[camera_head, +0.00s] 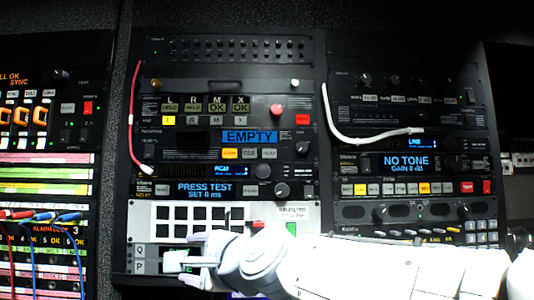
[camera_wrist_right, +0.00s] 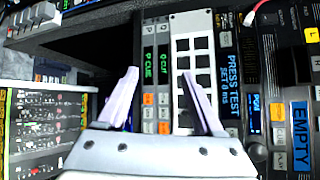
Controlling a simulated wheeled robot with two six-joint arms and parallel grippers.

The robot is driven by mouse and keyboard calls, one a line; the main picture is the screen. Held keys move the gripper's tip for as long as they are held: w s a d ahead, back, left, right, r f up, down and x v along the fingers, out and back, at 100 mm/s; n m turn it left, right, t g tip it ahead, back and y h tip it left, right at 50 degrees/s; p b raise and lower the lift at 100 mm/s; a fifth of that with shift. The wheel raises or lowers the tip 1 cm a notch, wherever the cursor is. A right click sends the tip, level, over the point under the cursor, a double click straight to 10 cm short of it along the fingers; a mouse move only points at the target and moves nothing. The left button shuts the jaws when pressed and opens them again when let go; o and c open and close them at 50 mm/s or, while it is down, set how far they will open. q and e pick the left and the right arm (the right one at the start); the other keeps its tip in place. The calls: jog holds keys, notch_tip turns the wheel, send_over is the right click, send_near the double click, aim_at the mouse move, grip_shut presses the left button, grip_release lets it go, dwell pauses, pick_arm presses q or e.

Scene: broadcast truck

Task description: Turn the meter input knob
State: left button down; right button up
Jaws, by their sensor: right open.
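Several dark round knobs sit on the rack panels, and I cannot read which one is labelled meter input. One large knob (camera_head: 282,190) is at the right of the "PRESS TEST" panel (camera_head: 205,190). Another knob (camera_head: 302,148) is right of the blue "EMPTY" display (camera_head: 249,136). A further knob (camera_head: 380,213) is on the right rack below the "NO TONE" display (camera_head: 408,162). My right gripper (camera_head: 186,264) is in front of the lower left rack, below the white button panel. In the right wrist view its fingers (camera_wrist_right: 159,80) are spread apart with nothing between them. My left gripper is not in view.
The white panel with black square buttons (camera_head: 170,213) is just above my right gripper. A red cable (camera_head: 132,110) and a white cable (camera_head: 340,133) hang over the racks. A patch panel with coloured plugs (camera_head: 40,217) is at the left.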

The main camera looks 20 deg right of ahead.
jog(key=w+d+r+m+t+h+p, duration=0.1)
jog(key=d+r+m+t+h, duration=0.15)
jog(key=d+r+m, duration=0.45)
jog(key=d+r+m+t+h+p, duration=0.1)
jog(key=d+r+m+t+h, duration=0.15)
jog(key=r, duration=0.75)
jog(key=m+t+h+p, duration=0.2)
jog(key=m+h, duration=0.3)
jog(key=m, duration=0.5)
send_near(277, 111)
jog(key=shift+n, duration=0.25)
jog(key=p+x, duration=0.4)
jog(key=x, duration=0.3)
jog(key=shift+w+d+r, duration=0.1)
jog(key=shift+w+r, duration=0.15)
jog(key=shift+w+d+r+p, duration=0.1)
jog(key=shift+w+r+p, duration=0.05)
jog(key=shift+w+p, duration=0.4)
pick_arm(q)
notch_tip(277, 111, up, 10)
pick_arm(e)
jog(key=shift+w, duration=0.1)
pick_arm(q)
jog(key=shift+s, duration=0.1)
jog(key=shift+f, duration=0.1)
pick_arm(e)
grip_shut()
